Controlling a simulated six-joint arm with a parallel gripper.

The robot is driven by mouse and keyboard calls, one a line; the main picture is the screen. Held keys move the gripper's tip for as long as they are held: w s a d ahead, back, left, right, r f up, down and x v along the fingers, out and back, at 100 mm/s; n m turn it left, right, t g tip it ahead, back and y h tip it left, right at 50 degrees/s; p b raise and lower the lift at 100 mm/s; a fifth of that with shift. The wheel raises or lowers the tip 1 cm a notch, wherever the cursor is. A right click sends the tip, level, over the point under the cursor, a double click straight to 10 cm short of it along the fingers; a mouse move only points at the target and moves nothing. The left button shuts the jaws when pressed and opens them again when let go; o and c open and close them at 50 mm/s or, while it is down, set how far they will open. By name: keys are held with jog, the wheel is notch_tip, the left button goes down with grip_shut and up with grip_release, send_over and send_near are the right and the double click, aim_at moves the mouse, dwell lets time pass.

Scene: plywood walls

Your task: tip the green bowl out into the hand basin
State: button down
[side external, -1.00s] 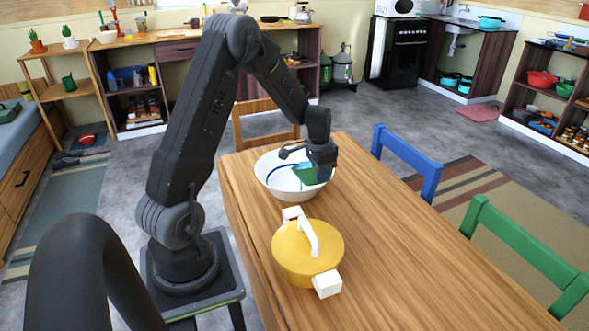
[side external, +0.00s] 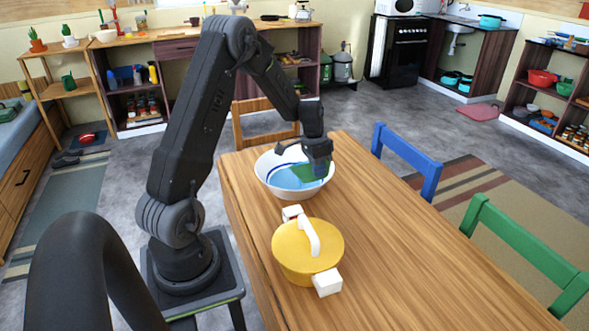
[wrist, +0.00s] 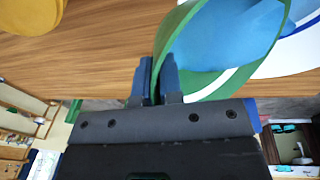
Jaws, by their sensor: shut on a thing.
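The hand basin (side external: 287,193) is a wide white bowl with a blue stripe, standing on the wooden table. Light blue liquid (side external: 283,179) shows inside it. The green bowl (side external: 309,173) is tilted over the right part of the basin. My gripper (side external: 318,160) is above that side of the basin, shut on the green bowl's rim. In the wrist view the gripper's blue fingers (wrist: 158,70) meet the rim of the green bowl (wrist: 172,38), and blue shows inside the bowl (wrist: 215,40). The basin's white rim (wrist: 295,58) is behind it. The bowl's far side is partly hidden.
A yellow lidded pot (side external: 300,265) with white handles stands on the table (side external: 400,240), in front of the basin. Blue (side external: 405,160) and green (side external: 525,250) chairs stand along the right edge, a wooden chair (side external: 262,120) behind. The table's right part is clear.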

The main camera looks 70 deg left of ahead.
jog(key=shift+a+p, duration=0.35)
jog(key=shift+s+a+r+t+h+p, duration=0.1)
jog(key=shift+a+r+t+h+p, duration=0.05)
jog(key=shift+a+r+h+p, duration=0.8)
jog(key=shift+s+a+r+t+h+p, duration=0.15)
jog(key=shift+a+r+h+p, duration=0.5)
jog(key=shift+h, duration=0.6)
dwell(1.0)
jog(key=shift+d, duration=0.15)
